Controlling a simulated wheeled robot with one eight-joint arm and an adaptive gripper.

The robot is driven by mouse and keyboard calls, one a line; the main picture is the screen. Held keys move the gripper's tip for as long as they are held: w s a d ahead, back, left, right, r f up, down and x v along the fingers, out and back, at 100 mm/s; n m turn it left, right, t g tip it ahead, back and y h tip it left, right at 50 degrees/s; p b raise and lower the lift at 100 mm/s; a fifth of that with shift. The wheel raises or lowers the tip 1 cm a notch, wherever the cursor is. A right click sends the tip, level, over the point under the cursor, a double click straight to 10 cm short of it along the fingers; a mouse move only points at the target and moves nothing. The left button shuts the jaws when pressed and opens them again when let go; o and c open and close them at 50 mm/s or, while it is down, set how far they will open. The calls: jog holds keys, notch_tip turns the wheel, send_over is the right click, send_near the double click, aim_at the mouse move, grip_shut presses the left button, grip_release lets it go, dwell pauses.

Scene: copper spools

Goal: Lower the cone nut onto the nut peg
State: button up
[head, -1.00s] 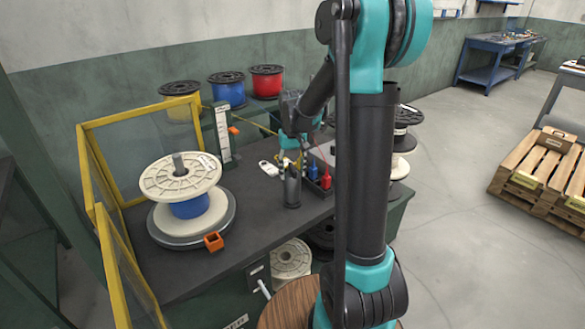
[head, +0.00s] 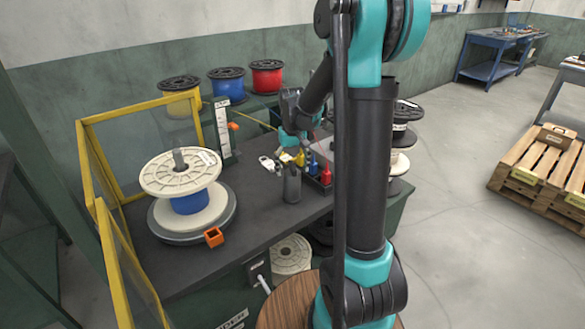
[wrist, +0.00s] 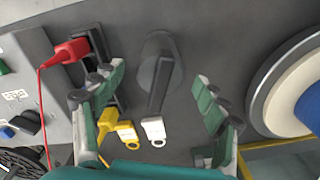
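A dark grey upright piece (head: 292,186) stands on the bench in the head view. In the wrist view it shows as a round grey body, which looks like the cone nut (wrist: 150,52), with a long dark post, apparently the nut peg (wrist: 157,98), rising through it. I cannot clearly tell where nut and peg meet. My gripper (wrist: 158,75) is open, its green fingers wide apart on either side of the post and touching neither. In the head view my gripper (head: 296,150) is partly hidden behind my arm, above and behind the grey piece.
A white-flanged spool with blue winding (head: 190,204) sits on a turntable at the left, beside an orange block (head: 214,237). Yellow-framed guards (head: 110,120) edge the bench.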

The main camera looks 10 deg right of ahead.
notch_tip(320, 180, up, 12)
dwell(0.8)
jog(key=shift+s, duration=0.1)
dwell(0.3)
jog(key=s+d+f+t, duration=0.2)
jog(key=s+f, duration=0.6)
jog(key=s, duration=0.3)
jog(key=s+d+f+m+t, duration=0.1)
jog(key=s+d+f+t, duration=0.1)
jog(key=s+f, duration=0.5)
jog(key=s, duration=0.4)
jog(key=shift+f, duration=0.35)
